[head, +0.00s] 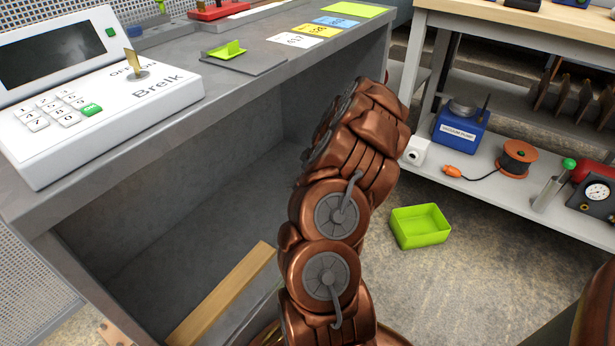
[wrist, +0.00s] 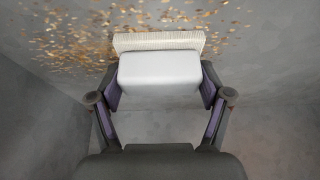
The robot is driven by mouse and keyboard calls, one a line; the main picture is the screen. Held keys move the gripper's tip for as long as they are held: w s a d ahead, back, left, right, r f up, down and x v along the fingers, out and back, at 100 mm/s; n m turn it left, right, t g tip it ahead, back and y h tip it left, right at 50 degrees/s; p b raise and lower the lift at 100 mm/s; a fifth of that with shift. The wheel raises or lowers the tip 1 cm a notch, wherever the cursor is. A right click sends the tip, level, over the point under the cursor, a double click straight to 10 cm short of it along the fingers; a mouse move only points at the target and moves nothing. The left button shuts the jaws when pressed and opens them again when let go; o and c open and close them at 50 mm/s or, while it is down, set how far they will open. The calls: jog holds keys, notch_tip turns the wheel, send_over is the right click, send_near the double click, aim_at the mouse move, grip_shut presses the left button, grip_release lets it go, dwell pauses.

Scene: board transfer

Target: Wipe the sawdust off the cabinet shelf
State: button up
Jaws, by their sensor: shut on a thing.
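My gripper (wrist: 160,90) is shut on a brush or wiper with a white block handle (wrist: 160,74) and a pale bristled edge (wrist: 158,41), seen in the wrist view. Sawdust (wrist: 85,40) lies as scattered tan flakes on the grey shelf surface (wrist: 270,45), left of and beyond the bristles, with some flakes right at the bristle edge. Whether the bristles touch the surface I cannot tell. In the head view my arm hides the gripper and the brush. The open cabinet (head: 180,205) stands at the left; no sawdust is visible in it there.
A wooden strip (head: 222,295) lies at the cabinet's lower front. A green open bin (head: 420,226) sits on the floor to the right. A white keypad console (head: 150,95) stands on the cabinet top. A workbench shelf (head: 480,165) with tools is at the right.

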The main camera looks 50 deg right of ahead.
jog(key=shift+s+a+p, duration=0.15)
jog(key=shift+a+p, duration=0.6)
jog(key=shift+a, duration=0.9)
jog(key=shift+s+a+p, duration=0.2)
jog(key=shift+a+p, duration=0.45)
jog(key=shift+a, duration=1.1)
jog(key=shift+f, duration=0.1)
jog(key=shift+w+a, duration=0.1)
jog(key=shift+w, duration=0.65)
jog(key=shift+w+d+b, duration=0.2)
jog(key=shift+d+b, duration=0.55)
jog(key=shift+d, duration=1.05)
jog(key=shift+w+d+b, duration=0.2)
jog(key=shift+d+b, duration=1.2)
jog(key=shift+d, duration=0.7)
jog(key=shift+w+d+b, duration=0.1)
jog(key=shift+d+b, duration=0.8)
jog(key=shift+d, duration=0.45)
